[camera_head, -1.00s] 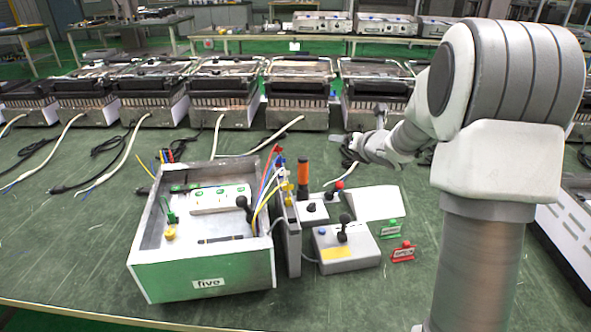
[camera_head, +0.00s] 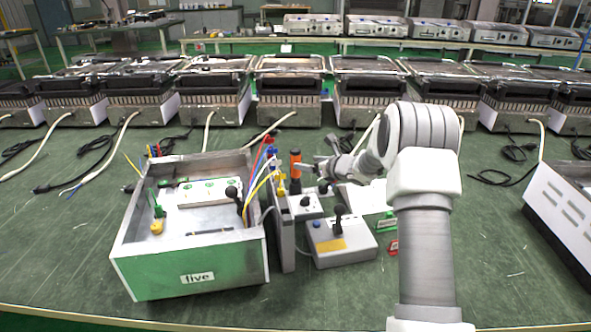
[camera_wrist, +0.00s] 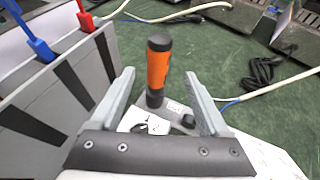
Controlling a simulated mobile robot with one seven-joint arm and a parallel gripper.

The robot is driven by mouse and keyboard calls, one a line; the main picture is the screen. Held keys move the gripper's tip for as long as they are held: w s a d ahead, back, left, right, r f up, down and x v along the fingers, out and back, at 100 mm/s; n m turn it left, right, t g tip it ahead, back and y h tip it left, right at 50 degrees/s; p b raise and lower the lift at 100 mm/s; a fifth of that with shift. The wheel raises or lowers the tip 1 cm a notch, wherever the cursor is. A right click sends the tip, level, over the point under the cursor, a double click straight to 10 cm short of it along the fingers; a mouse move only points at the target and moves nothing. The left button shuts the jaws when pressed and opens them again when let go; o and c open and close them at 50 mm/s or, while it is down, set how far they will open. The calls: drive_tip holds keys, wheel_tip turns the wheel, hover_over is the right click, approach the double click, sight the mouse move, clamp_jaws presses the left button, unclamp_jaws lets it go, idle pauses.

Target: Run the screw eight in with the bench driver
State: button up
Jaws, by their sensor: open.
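The bench driver looks to be the orange tool with black ends (camera_head: 295,171), upright on a small grey box (camera_head: 306,205) right of the green tray. In the wrist view the orange driver (camera_wrist: 158,70) stands between and beyond my fingertips. My gripper (camera_wrist: 168,95) is open and empty, and its fingers do not appear to touch the driver. In the head view my gripper (camera_head: 318,169) is just right of the driver. The open metal tray labelled five (camera_head: 135,235) holds a white block with green marks (camera_head: 209,191). I cannot make out screw eight.
A grey panel with coloured wires (camera_head: 283,235) stands between tray and box, close left of my gripper. A control box with a black lever (camera_head: 345,246) sits in front. Green (camera_head: 387,222) and red signs (camera_head: 392,247) stand right. Grill units line the back.

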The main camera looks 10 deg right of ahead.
sight(299, 161)
drive_tip(key=shift+b+x, duration=0.45)
drive_tip(key=shift+x, duration=3.55)
drive_tip(key=shift+s+a, duration=0.1)
drive_tip(key=shift+a, duration=0.05)
clamp_jaws()
